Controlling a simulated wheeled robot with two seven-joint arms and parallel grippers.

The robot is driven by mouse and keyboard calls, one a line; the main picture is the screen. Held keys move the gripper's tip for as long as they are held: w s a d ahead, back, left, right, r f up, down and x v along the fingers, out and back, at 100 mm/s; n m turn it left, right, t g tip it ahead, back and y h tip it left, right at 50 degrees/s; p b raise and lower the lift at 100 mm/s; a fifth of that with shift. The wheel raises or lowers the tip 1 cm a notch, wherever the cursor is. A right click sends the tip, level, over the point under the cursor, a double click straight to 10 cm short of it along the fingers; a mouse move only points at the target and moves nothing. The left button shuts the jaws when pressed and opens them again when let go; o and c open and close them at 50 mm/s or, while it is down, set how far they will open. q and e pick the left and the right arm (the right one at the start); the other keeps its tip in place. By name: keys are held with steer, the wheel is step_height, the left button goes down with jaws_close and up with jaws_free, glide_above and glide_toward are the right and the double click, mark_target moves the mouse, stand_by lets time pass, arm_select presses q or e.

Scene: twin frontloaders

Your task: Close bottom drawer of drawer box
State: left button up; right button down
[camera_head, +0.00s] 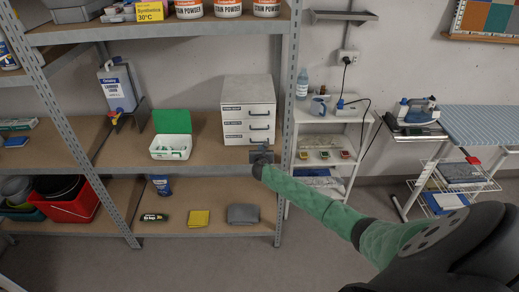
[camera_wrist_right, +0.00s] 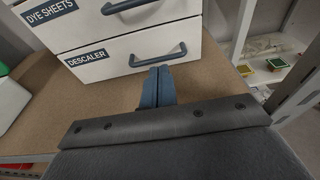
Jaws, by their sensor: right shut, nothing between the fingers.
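The white drawer box (camera_head: 248,90) stands on the middle shelf, near its right end, with three drawer fronts facing me. In the right wrist view its bottom drawer (camera_wrist_right: 108,64) carries a "DESCALER" label and a dark bar handle (camera_wrist_right: 158,54). Its front looks flush or nearly flush; I cannot tell if a small gap is left. My right gripper (camera_head: 262,152) is just in front of the bottom drawer, shut and empty. In the wrist view its fingertips (camera_wrist_right: 158,72) point at the drawer front, just below the handle; contact is unclear. My left gripper is not in view.
A white box with a raised green lid (camera_head: 172,122) stands left on the same shelf. The metal shelf post (camera_head: 288,120) is close to the right of my gripper. A white side rack (camera_head: 318,128) stands beyond it. Bare shelf lies left of the drawer box.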

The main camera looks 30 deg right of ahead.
steer(key=shift+s+a+b, duration=0.35)
steer(key=shift+s, duration=0.2)
steer(key=shift+s+a+f+b, duration=0.15)
steer(key=shift+s+a+b, duration=0.3)
steer(key=shift+s, duration=0.35)
steer(key=shift+s+a, duration=0.3)
steer(key=shift+s, duration=0.15)
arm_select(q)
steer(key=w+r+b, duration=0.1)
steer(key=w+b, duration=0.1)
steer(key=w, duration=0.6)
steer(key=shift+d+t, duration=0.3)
arm_select(e)
steer(key=v, duration=0.6)
steer(key=shift+r, duration=0.3)
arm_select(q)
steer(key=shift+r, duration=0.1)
arm_select(e)
steer(key=shift+w, duration=0.1)
